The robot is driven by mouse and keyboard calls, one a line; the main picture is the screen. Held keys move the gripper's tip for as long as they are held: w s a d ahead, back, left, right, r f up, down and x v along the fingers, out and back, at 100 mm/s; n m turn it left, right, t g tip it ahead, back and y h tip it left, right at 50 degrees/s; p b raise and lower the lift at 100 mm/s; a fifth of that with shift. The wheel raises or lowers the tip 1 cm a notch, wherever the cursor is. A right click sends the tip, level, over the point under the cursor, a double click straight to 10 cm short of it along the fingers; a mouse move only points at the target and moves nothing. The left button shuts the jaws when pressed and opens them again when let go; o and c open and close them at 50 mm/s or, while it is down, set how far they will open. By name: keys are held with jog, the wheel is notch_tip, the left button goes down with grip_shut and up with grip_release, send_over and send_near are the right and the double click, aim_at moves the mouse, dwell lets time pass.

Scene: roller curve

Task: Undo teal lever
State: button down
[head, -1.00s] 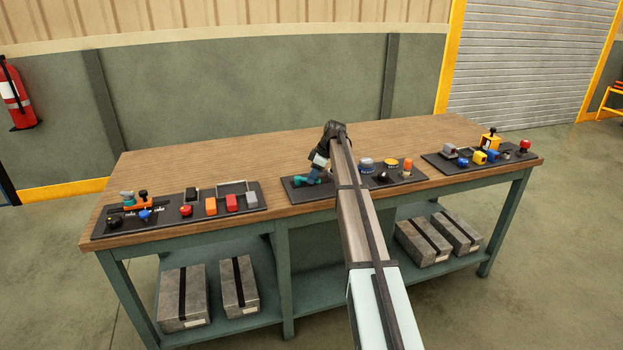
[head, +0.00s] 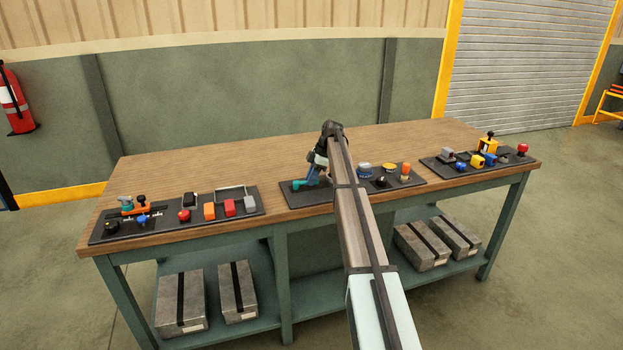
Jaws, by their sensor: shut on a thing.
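A teal lever (head: 298,184) is at the left end of the middle black panel (head: 327,197) on the workbench. My gripper (head: 308,181) reaches down to it from above and is shut on it. The fingertips are small, and my arm hides part of the panel just to the right.
The left panel (head: 165,226) carries several buttons, switches and a grey handle. The right panel (head: 435,161) holds more controls. The wooden tabletop (head: 230,165) behind is clear.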

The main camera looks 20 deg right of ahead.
jog(key=c, duration=1)
grip_release()
jog(key=v, duration=1.3)
jog(key=shift+d+r, duration=0.15)
jog(key=shift+r, duration=0.25)
